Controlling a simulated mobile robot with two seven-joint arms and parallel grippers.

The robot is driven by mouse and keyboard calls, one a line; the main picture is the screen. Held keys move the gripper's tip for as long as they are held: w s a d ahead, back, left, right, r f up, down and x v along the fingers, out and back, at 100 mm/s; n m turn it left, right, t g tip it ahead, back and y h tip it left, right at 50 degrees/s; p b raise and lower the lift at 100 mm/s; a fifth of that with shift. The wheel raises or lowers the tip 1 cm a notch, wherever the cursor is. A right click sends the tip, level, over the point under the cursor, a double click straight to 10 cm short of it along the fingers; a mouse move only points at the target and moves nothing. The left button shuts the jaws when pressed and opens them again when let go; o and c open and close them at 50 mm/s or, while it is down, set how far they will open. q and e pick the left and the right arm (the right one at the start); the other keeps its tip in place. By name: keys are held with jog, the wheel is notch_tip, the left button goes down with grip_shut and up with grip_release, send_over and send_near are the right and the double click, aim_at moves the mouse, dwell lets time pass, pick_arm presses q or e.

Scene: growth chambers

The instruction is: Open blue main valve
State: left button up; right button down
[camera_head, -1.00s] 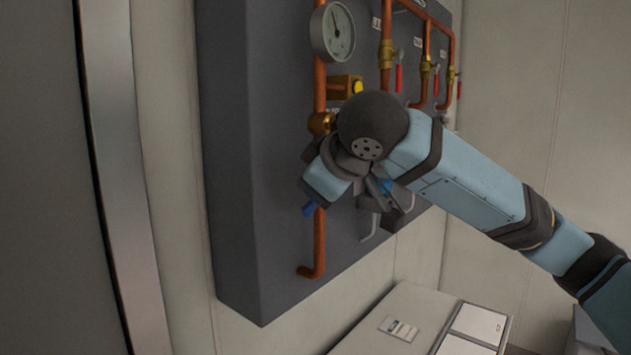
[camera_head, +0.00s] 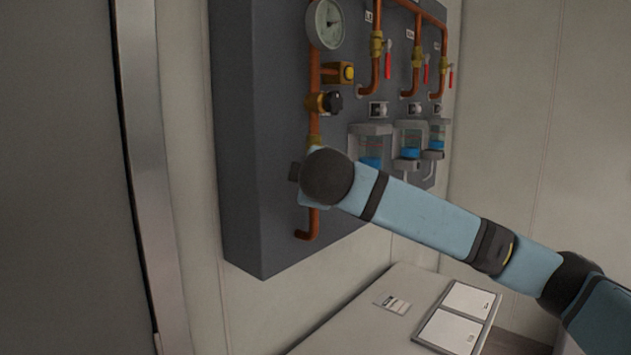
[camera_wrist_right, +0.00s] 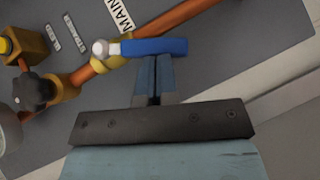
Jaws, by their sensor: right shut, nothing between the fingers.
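The blue main valve handle (camera_wrist_right: 153,46) shows in the right wrist view as a flat blue lever joined to a brass valve body (camera_wrist_right: 108,58) on a copper pipe. The lever lies at an angle across the pipe, beside a "MAIN" label (camera_wrist_right: 122,14). My right gripper (camera_wrist_right: 153,58) is shut and empty. Its fingertips are right at the lever's lower edge, apparently touching or almost touching it. In the head view my right wrist (camera_head: 327,177) hides the handle and the gripper; a brass part of the pipe (camera_head: 314,141) shows just above it. My left gripper is not in view.
The grey panel (camera_head: 240,200) also carries a pressure gauge (camera_head: 326,24), a black knob (camera_head: 332,102), red-handled valves (camera_head: 388,62) and clear containers with blue liquid (camera_head: 371,150). A pale bench (camera_head: 350,325) stands below. The door edge (camera_head: 140,150) is at left.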

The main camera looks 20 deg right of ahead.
pick_arm(q)
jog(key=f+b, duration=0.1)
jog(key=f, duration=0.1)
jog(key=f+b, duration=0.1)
jog(key=b, duration=0.1)
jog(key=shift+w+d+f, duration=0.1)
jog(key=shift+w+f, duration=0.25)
pick_arm(e)
jog(key=d+f+n+t, duration=0.1)
jog(key=w+d+f+n+t+h, duration=0.1)
jog(key=n+t, duration=0.1)
jog(key=shift+w+d, duration=0.15)
jog(key=shift+w, duration=0.05)
